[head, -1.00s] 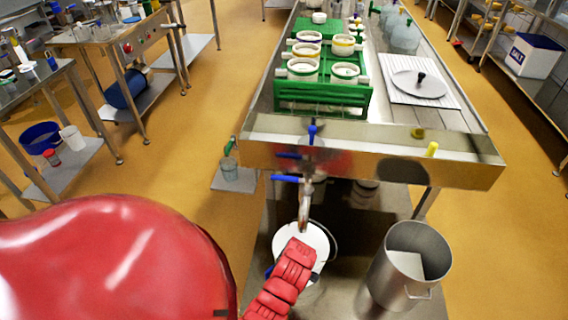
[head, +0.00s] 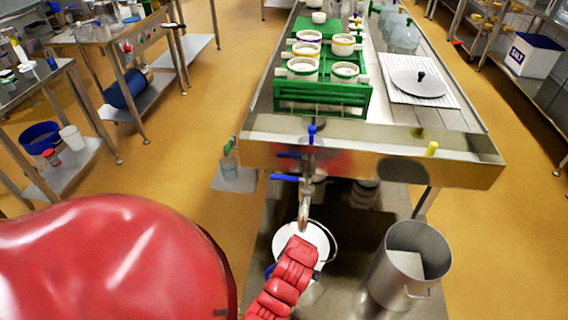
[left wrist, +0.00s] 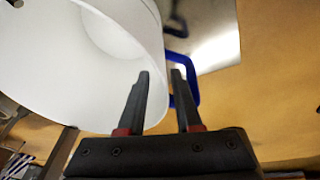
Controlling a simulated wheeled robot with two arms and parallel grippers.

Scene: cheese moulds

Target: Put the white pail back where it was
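The white pail (head: 316,240) stands on the low steel shelf under the tap at the end of the steel table, its dark handle at its right side. My red left forearm (head: 285,280) reaches over it and hides much of it; the fingers are hidden there. In the left wrist view the pail (left wrist: 60,70) fills the upper left, close up and open-mouthed. My left gripper (left wrist: 163,80) has a gap between its fingers, with the pail's edge appearing between them. I cannot tell whether they touch it. A blue loop (left wrist: 192,88) shows beside the right finger. My right gripper is out of view.
A steel pot (head: 415,245) stands right of the pail. The tap (head: 304,200) with blue levers hangs directly above the pail. The table edge (head: 370,150) overhangs the shelf. A green crate (head: 322,98) of moulds sits above. Yellow floor (head: 190,170) is open to the left.

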